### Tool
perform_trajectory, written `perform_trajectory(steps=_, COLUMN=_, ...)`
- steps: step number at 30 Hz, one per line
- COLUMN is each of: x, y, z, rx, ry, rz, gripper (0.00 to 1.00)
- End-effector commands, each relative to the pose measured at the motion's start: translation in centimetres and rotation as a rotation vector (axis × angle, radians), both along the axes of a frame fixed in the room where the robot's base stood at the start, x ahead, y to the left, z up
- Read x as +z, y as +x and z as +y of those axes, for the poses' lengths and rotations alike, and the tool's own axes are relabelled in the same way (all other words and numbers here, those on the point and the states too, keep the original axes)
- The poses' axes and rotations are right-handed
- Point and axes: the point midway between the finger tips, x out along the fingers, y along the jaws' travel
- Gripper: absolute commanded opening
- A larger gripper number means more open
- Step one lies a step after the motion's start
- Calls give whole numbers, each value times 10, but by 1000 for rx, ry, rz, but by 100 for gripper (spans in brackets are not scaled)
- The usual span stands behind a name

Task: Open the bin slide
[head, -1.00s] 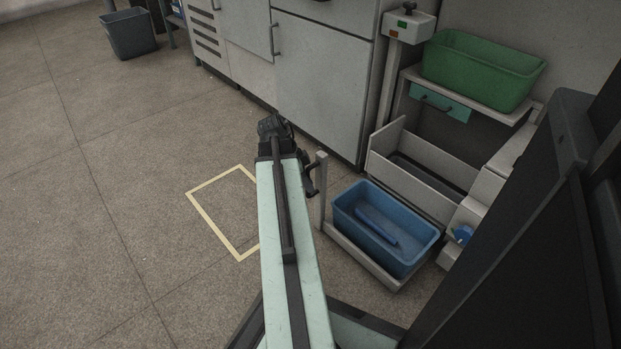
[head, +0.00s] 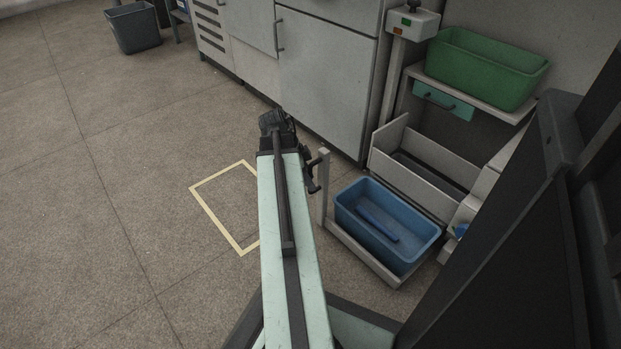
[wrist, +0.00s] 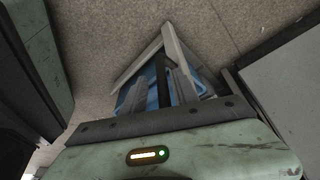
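The bin slide is a low pale tray (head: 367,261) at floor level with a grey upright post (head: 323,187) at its near left corner. A blue bin (head: 386,222) sits on it with a blue bar-shaped item inside. My gripper (head: 315,171) shows as a dark part just left of the post, mostly hidden by my pale green arm. I cannot tell whether it touches the post. In the wrist view the bin (wrist: 132,96) and the grey frame of the slide (wrist: 140,63) show beyond my wrist.
A pale open box-like housing (head: 425,170) stands behind the slide. A green bin (head: 484,68) sits on a shelf above a teal drawer (head: 443,101). White cabinets (head: 325,75) line the back. A yellow floor outline (head: 214,219) and open floor lie to the left.

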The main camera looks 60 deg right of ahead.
Motion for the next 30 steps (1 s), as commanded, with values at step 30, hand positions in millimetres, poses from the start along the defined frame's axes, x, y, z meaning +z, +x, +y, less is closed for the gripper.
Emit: perform_trajectory(steps=30, x=69, y=34, z=21, rx=27, ry=2, rz=0, gripper=36)
